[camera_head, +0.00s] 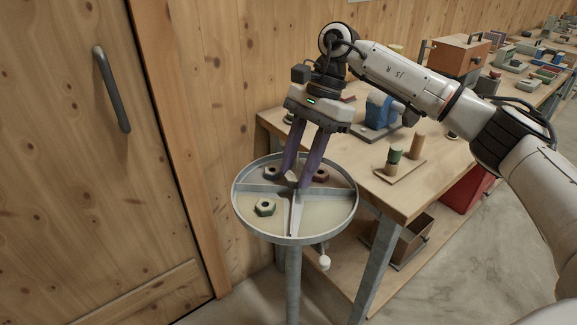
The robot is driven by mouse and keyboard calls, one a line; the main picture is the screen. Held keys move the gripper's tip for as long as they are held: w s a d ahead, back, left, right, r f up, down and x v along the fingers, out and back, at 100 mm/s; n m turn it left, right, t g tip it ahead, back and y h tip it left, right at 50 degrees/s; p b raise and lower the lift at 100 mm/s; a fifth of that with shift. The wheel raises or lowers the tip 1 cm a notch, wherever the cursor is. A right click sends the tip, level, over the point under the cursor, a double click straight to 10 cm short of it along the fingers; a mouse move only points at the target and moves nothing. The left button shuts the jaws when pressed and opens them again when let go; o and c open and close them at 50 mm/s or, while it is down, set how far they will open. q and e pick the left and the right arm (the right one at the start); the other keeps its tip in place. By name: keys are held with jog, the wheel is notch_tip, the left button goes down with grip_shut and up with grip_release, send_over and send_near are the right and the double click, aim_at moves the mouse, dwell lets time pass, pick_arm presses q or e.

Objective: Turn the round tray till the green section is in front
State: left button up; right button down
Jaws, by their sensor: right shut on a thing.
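The round tray (262,232) is a grey metal dish with a raised rim on a post, split by thin dividers. The front-right part looks bare. My right gripper (295,180) reaches down into the tray from above, its long purple fingers near the middle. It is shut on the tray's central part, mostly hidden between the fingers. My left gripper is not in view.
A wooden workbench (395,196) stands close at the right, with a blue device (380,110) and small blocks on it. A wooden wall and a door with a dark handle (112,90) are at the left. A white knob (324,262) hangs below the tray's rim.

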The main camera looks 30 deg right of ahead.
jog(key=shift+w+r, duration=0.1)
dwell(0.3)
jog(key=c, duration=1.2)
grip_release()
jog(key=s+v, duration=0.1)
jog(key=v, duration=0.9)
jog(key=shift+w+d, duration=0.15)
jog(key=shift+w, duration=0.25)
